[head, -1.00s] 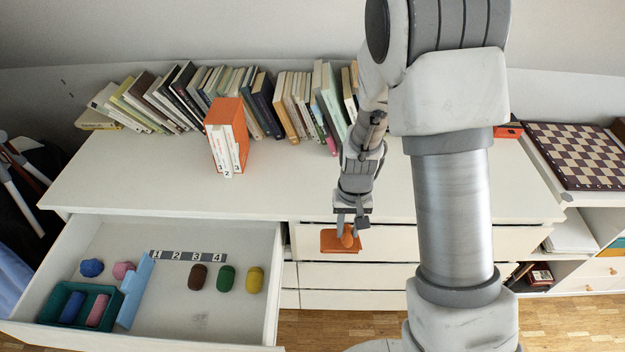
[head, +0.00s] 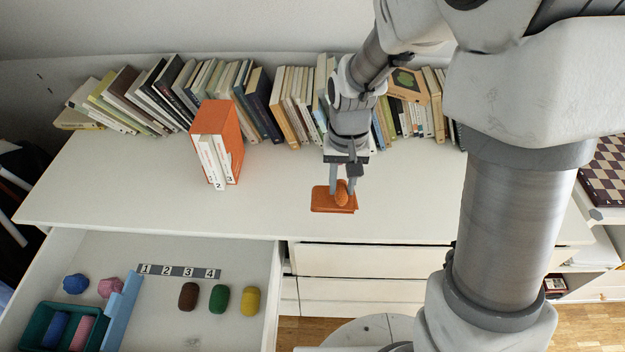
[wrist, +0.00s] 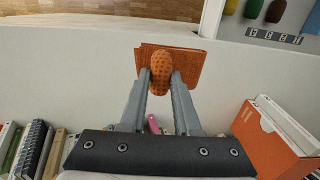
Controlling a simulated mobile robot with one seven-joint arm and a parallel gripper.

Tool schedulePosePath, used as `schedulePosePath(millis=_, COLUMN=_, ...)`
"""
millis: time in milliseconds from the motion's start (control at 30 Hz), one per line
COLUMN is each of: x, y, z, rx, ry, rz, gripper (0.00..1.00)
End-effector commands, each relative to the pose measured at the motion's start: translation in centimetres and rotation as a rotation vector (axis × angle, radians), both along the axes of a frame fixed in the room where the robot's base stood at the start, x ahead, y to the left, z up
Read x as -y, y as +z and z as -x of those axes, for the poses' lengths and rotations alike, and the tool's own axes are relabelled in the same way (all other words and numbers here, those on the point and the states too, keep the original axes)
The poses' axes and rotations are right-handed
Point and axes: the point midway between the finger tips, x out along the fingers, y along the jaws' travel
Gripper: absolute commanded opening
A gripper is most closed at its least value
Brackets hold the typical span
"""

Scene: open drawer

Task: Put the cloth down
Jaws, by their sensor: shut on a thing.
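The orange cloth (head: 323,201) is a flat folded piece with a rounded, dotted bulge standing up from it. My gripper (head: 343,186) points down and is shut on that bulge, one finger on each side. In the wrist view the cloth (wrist: 188,66) lies flat beyond the fingertips of my gripper (wrist: 161,78), with the bulge between them. The cloth is over the white dresser top (head: 270,205), close to its front edge. I cannot tell whether its underside touches the surface.
An orange-and-white book box (head: 232,145) stands to the left, before a row of books (head: 290,105) along the wall. The open drawer (head: 150,249) at front left holds several coloured rolls, a number strip and a teal tray (head: 36,330). The dresser top around the cloth is clear.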

Motion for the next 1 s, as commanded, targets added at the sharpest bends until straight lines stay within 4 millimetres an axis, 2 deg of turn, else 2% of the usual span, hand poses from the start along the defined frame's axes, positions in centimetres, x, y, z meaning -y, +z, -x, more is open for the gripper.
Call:
schedulePosePath(millis=167, x=-0.1, y=-0.2, z=-0.2, rx=0.0, ry=0.0, rz=0.0, gripper=0.0)
schedulePosePath(millis=267, x=-0.6, y=-0.9, z=-1.2, rx=-0.001, ry=0.001, rz=0.0, gripper=0.0)
schedulePosePath(millis=700, x=-3.9, y=-5.7, z=-8.4, rx=-0.002, ry=0.002, rz=0.001, gripper=0.0)
schedulePosePath(millis=800, x=-4.4, y=-6.4, z=-9.6, rx=-0.001, ry=0.001, rz=0.0, gripper=0.0)
schedulePosePath(millis=1000, x=-4.9, y=-7.2, z=-10.6, rx=-0.001, ry=0.0, rz=0.0, gripper=0.0)
